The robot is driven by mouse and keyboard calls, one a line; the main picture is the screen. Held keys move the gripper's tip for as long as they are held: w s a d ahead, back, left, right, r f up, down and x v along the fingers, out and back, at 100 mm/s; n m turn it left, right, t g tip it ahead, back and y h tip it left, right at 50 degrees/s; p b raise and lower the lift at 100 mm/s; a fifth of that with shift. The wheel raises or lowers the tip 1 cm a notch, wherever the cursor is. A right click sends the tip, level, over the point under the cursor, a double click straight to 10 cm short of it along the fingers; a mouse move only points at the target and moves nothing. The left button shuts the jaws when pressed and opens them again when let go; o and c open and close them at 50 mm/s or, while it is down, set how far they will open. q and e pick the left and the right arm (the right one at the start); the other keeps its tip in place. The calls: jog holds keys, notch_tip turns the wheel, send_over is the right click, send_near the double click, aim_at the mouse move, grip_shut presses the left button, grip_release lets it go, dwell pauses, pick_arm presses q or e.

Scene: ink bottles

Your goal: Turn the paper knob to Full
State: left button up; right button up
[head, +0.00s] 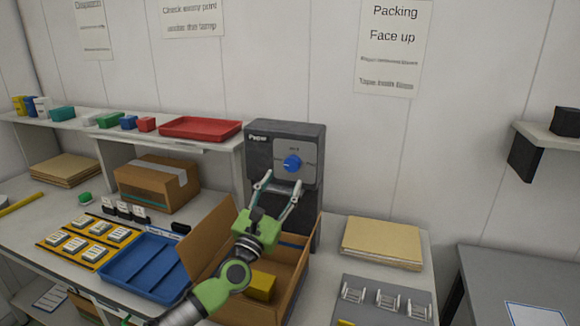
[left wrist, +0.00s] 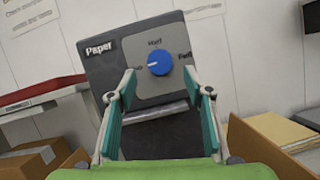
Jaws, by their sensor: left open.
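The blue paper knob (head: 292,163) sits on a light grey dial plate on the front of a dark grey box marked "Paper" (head: 258,152). In the left wrist view, the knob (left wrist: 160,61) has a white mark pointing left. "Half" stands above it and "Full" to its right; the left label is partly hidden by a finger. My left gripper (head: 281,184) is open and empty, just below and in front of the knob. In the left wrist view, its fingers (left wrist: 159,82) stand either side of the knob's line, apart from it. My right gripper is not in view.
An open cardboard box (head: 205,242) with a yellow block (head: 260,286) lies below my left arm. A blue tray (head: 150,268), a closed carton (head: 158,182) and a red tray (head: 200,127) are to the left. Brown folders (head: 382,242) lie to the right.

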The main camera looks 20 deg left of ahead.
aim_at(291, 167)
pick_arm(q)
jog(key=x, duration=0.4)
jog(key=shift+w+r, duration=0.15)
jog(key=shift+w, duration=0.1)
jog(key=shift+w+r, duration=0.25)
jog(key=shift+w, duration=0.4)
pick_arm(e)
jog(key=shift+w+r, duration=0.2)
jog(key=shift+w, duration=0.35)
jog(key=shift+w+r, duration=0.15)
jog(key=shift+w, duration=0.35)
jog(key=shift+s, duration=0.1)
pick_arm(q)
jog(key=c, duration=1.1)
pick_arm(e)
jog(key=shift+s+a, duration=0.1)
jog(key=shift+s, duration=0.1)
